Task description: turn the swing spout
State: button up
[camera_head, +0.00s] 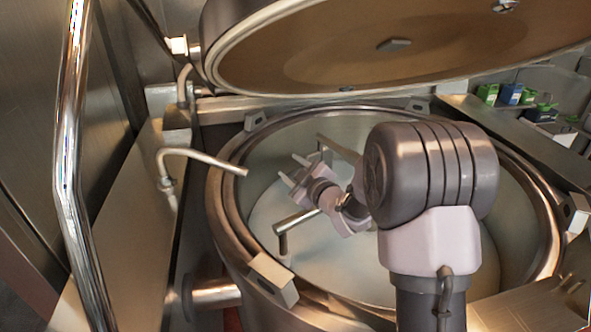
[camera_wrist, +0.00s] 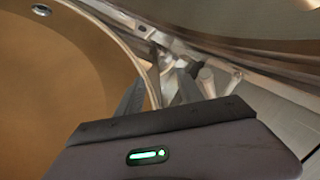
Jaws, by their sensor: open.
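The swing spout (camera_head: 207,158) is a thin, bent metal pipe on the left ledge beside the kettle. Its tip reaches over the kettle's left rim. My gripper (camera_head: 288,170) is open and empty over the kettle's mouth, to the right of the spout tip and apart from it in the picture. How far apart they are in depth, I cannot tell. In the wrist view my open fingers (camera_wrist: 158,82) point toward the lid hinge area. Small metal fittings there are partly hidden by a finger, and I cannot tell whether the spout is among them.
The kettle (camera_head: 232,235) is open, with mixer bars (camera_head: 297,220) inside close to my gripper. The raised lid (camera_head: 330,60) hangs above; it fills the left of the wrist view (camera_wrist: 60,80). A shiny vertical rail (camera_head: 68,150) stands at left. Small cartons (camera_head: 510,93) sit at right.

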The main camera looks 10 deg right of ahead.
jog(key=shift+d+m+h, duration=0.4)
jog(key=shift+d+m, duration=0.2)
jog(key=shift+d, duration=0.1)
jog(key=shift+w+d, duration=0.1)
